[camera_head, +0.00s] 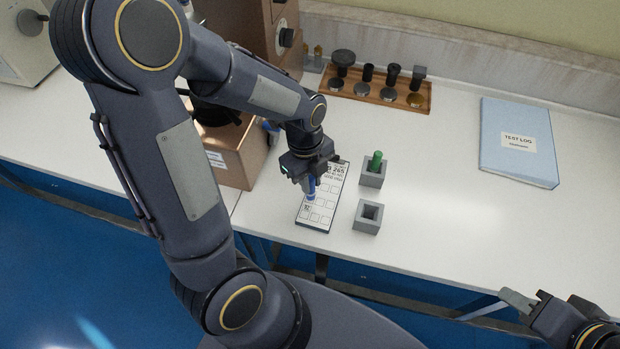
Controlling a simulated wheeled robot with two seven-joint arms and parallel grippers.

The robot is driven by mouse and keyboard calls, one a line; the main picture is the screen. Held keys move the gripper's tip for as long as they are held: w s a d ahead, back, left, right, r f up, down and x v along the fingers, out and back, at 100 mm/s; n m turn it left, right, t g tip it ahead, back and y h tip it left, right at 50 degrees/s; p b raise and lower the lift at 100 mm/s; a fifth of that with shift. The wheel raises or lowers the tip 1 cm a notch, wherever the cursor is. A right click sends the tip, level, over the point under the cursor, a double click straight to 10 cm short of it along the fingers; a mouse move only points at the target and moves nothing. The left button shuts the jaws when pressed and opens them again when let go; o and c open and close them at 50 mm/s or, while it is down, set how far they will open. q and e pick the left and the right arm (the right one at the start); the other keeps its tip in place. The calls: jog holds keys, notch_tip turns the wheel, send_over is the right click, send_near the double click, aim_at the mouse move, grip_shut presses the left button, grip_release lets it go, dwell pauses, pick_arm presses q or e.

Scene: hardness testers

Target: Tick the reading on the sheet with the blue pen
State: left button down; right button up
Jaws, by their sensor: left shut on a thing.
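My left gripper (308,172) is shut on the blue pen (310,188), which points down over the sheet (323,207). The sheet is a white card with printed text at its top and rows of boxes below. The pen's tip is over the lower left part of the sheet; I cannot tell whether it touches. The gripper hides the sheet's upper left corner. My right gripper (520,303) shows only partly at the lower right, over the table's front edge, away from the sheet; its jaw opening is unclear.
A grey holder with a green pen (375,162) and an empty grey holder (367,216) stand close right of the sheet. A wooden tray (345,87) of several fittings lies behind. A blue test log (519,141) lies right. A brown tester (240,160) stands left. The right-middle table is clear.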

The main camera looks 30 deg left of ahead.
pick_arm(q)
jog(key=shift+w+d, duration=0.1)
jog(key=shift+w, duration=0.15)
dwell(0.5)
dwell(0.3)
jog(key=shift+r+p, duration=2.35)
jog(key=shift+r, duration=0.65)
